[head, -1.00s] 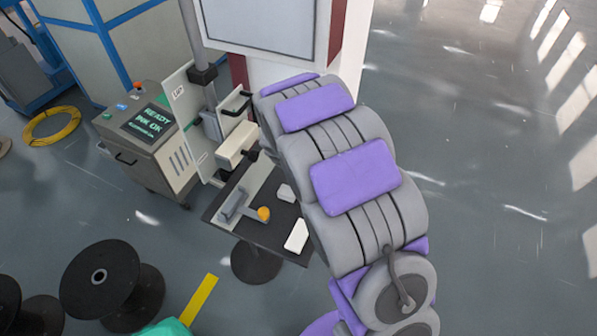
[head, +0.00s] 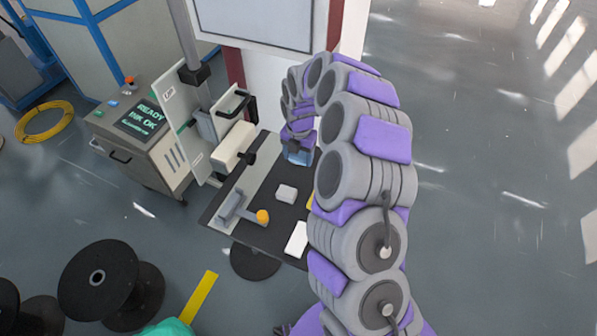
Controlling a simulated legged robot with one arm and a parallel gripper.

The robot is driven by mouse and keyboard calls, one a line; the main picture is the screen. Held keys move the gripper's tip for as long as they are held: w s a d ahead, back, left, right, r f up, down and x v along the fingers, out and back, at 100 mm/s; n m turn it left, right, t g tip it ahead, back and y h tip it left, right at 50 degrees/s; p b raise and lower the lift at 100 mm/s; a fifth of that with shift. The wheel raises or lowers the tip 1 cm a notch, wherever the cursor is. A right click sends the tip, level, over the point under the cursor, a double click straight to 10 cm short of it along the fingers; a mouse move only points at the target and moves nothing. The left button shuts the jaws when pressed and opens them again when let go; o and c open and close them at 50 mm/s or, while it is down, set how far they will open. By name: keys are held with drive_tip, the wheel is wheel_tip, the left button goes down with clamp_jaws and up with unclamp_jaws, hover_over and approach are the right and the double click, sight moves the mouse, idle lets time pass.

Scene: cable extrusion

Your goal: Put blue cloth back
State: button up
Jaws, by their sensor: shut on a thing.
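My arm arches over the right side of a small dark table (head: 263,237). My gripper (head: 299,148) points down at the table's far right part, near the white column. A light blue thing, which looks like the blue cloth (head: 298,157), shows at the fingertips, and the gripper is shut on it. The fingers and most of the cloth are small and partly hidden by my arm. I cannot tell whether the cloth touches the table.
A printer unit (head: 232,147) on a stand is left of my gripper. A control box (head: 140,126) stands further left.

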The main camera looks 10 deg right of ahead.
hover_over(297, 177)
wheel_tip(297, 177, down, 5)
drive_tip(key=shift+f+b, duration=0.1)
drive_tip(key=shift+b, duration=0.3)
wheel_tip(297, 177, down, 3)
drive_tip(key=shift+d+f+b, duration=0.1)
drive_tip(key=shift+f+b, duration=0.1)
drive_tip(key=shift+b, duration=0.1)
drive_tip(key=o, duration=0.9)
drive_tip(key=shift+o, duration=0.2)
drive_tip(key=shift+r, duration=0.1)
